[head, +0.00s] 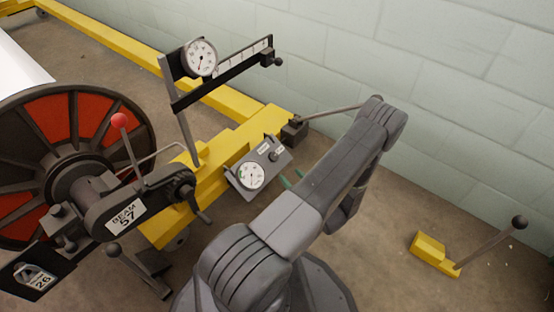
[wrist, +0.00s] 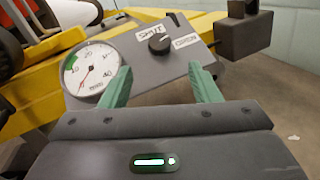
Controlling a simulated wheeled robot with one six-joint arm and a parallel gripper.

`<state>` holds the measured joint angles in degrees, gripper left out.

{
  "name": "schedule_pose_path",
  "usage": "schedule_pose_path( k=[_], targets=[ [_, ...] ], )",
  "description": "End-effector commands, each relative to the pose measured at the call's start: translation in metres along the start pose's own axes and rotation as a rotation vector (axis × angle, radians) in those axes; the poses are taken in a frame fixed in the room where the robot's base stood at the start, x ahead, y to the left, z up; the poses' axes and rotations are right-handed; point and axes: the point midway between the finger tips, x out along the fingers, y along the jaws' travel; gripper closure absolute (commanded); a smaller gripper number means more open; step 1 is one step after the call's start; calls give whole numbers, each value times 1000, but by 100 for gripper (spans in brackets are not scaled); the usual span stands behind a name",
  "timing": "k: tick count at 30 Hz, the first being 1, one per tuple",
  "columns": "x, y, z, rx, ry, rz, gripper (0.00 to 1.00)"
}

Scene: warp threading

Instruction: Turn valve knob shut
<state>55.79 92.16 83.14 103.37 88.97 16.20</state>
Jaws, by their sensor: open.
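The valve knob (wrist: 159,44) is a small dark round knob on a grey panel (wrist: 185,62). A SHUT label (wrist: 150,31) is at its upper left and an OPEN label (wrist: 186,41) at its right. I cannot tell which label its pointer faces. In the head view the knob (head: 273,157) is small, at the panel's upper right. My gripper (wrist: 160,76) has green fingers, spread apart and empty. In the wrist view the knob appears between and beyond the fingertips, apart from them.
A white dial gauge (wrist: 92,69) is on the same panel, its needle pointing down-left. A yellow beam (head: 225,145) carries the panel. A red-knobbed lever (head: 119,121) and a large reel stand left. A pale block wall (head: 450,110) is behind.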

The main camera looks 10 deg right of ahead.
Motion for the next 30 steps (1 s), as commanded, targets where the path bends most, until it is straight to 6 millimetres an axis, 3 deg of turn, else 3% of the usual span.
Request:
schedule_pose_path(
  k=[9, 15, 21, 30],
  targets=[
    [63, 1, -3, -2, 1, 5, 44],
    [94, 1, -2, -1, 2, 4, 44],
    [108, 0, 0, -1, 1, 2, 44],
    [109, 0, 0, 0, 1, 1, 46]
  ],
)
